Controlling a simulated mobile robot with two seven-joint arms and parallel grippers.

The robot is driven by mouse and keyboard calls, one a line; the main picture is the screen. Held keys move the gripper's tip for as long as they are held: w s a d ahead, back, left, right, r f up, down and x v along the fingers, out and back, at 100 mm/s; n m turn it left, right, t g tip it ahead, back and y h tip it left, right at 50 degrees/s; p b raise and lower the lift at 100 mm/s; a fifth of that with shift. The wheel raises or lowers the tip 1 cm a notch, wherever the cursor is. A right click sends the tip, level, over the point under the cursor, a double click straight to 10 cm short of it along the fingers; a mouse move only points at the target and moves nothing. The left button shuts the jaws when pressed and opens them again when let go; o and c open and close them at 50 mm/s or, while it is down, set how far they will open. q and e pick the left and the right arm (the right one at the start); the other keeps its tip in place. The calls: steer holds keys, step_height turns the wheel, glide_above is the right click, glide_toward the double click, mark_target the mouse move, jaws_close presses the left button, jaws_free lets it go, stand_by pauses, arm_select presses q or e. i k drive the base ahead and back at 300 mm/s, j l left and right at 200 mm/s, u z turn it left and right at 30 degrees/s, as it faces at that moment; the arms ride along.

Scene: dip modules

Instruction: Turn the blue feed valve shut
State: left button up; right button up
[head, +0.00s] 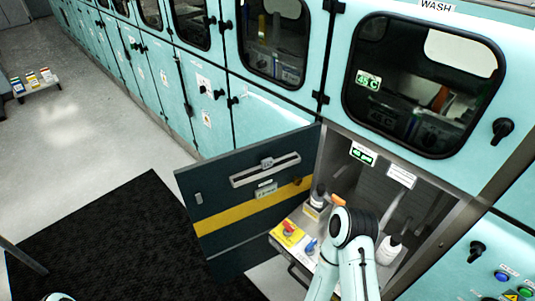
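A small blue handle (311,246), which looks like the blue feed valve, sits on a light panel inside the open lower cabinet. Its exact angle is too small to tell. Beside it on the left is a red knob on a yellow plate (287,233). My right arm comes in from the bottom and bends in front of the cabinet opening, just right of the blue handle. Its gripper is hidden behind the arm. Only a bit of my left arm shows at the bottom left edge, and its gripper is out of view.
The cabinet's dark door (235,222) with a yellow stripe stands open to the left. A white bottle (389,250) and a dark-capped bottle (317,196) stand inside. An orange piece (338,200) shows behind my arm. A black mat (120,245) covers the floor.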

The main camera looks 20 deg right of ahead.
mark_target(309, 246)
steer(key=l+z, duration=0.2)
steer(key=z, duration=1)
